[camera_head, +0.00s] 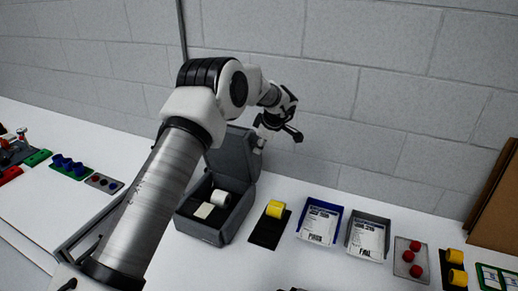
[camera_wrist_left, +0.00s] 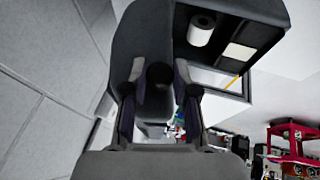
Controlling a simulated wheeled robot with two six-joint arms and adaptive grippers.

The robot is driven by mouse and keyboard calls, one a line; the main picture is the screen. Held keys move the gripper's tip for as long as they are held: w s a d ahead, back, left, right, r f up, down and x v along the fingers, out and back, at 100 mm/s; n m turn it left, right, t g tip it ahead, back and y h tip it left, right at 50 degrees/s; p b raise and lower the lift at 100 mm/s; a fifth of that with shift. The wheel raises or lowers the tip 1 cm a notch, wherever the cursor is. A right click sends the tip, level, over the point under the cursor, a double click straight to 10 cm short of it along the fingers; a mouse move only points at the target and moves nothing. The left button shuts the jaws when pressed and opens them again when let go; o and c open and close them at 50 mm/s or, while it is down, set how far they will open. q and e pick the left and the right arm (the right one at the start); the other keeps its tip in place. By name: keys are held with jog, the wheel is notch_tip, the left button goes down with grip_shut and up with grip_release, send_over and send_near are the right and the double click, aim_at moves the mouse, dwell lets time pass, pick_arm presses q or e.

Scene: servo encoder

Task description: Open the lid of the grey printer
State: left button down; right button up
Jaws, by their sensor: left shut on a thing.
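The grey printer (camera_head: 215,235) stands on the white table with its lid (camera_head: 232,158) raised, leaning back towards the wall. A white paper roll (camera_head: 220,198) and a pale label piece (camera_head: 204,210) show inside the open body. My left gripper (camera_head: 262,142) is at the upper right edge of the raised lid. In the left wrist view the gripper's two fingers (camera_wrist_left: 160,88) are closed about a dark rounded part at the lid's edge, with the open printer beyond. My right gripper does not show.
A dark holder with a yellow roll (camera_head: 275,210) stands right of the printer. Beyond it are a blue PASS tray (camera_head: 338,220), a grey FAIL tray (camera_head: 385,227) and a plate with red knobs (camera_head: 397,260). A block wall (camera_head: 370,80) stands close behind.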

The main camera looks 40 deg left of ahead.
pick_arm(q)
jog(key=shift+w, duration=0.15)
jog(key=c, duration=0.9)
grip_release()
jog(key=shift+a, duration=0.1)
jog(key=v, duration=1.2)
jog(key=shift+a, duration=0.1)
jog(key=shift+a, duration=0.1)
